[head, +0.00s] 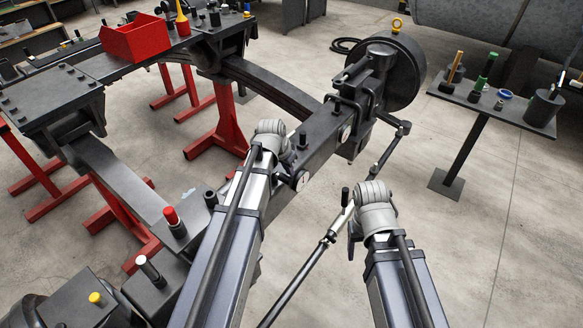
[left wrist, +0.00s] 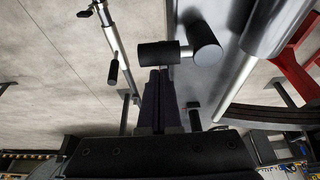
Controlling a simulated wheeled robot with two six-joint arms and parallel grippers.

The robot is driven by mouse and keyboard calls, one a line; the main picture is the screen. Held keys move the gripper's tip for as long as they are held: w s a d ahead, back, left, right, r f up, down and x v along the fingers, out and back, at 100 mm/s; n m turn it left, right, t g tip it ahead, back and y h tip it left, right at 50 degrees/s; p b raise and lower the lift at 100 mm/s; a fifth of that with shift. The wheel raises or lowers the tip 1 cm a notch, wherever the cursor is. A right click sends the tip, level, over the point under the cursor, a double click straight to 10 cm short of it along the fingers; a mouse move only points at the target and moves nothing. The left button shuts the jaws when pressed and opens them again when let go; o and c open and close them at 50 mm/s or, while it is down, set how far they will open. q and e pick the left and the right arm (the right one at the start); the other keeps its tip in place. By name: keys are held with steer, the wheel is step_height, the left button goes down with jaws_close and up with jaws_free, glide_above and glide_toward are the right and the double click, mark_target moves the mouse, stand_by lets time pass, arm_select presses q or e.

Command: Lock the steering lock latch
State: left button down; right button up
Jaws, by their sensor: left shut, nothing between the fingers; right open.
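In the left wrist view, a lever with a black cylindrical grip (left wrist: 160,54) lies just beyond my left fingertips. A larger black round end (left wrist: 206,45) is beside it. This looks like the latch, but I cannot be certain. My left gripper (left wrist: 160,85) is shut and empty, pointing at the grip; contact cannot be told. In the head view its fingers are mostly hidden by my left wrist, beside the dark axle beam (head: 327,142). My right gripper (head: 354,236) is open, partly hidden below my right wrist, near a pale rod section with a black handle (head: 345,196).
A large drum hub (head: 405,72) is at the beam's far end. A small side table (head: 477,96) with tools stands at right. Red stands (head: 222,125) and a red bin (head: 136,38) are at left. Open concrete floor lies right of the axle.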

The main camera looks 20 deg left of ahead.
mark_target(285, 181)
arm_select(q)
steer(key=shift+s+m+h, duration=0.3)
steer(key=shift+s+m, duration=0.25)
steer(key=shift+m, duration=0.45)
steer(key=shift+s+a+m+g, duration=0.1)
steer(key=shift+s+m+g, duration=0.15)
steer(key=shift+m, duration=0.25)
steer(key=shift+s+a+m+g+h, duration=0.25)
steer(key=shift+s+m+h, duration=0.2)
steer(key=shift+m, duration=0.65)
steer(key=m, duration=0.1)
steer(key=s+m, duration=0.1)
steer(key=shift+a+m+g+h, duration=0.25)
steer(key=shift+a+m+g, duration=0.15)
steer(key=s+a+m, duration=0.1)
steer(key=m, duration=0.1)
steer(key=s+a+m+g, duration=0.1)
steer(key=a+m, duration=0.1)
steer(key=shift+h, duration=0.3)
steer(key=shift+s+a, duration=0.1)
steer(key=shift+a, duration=0.65)
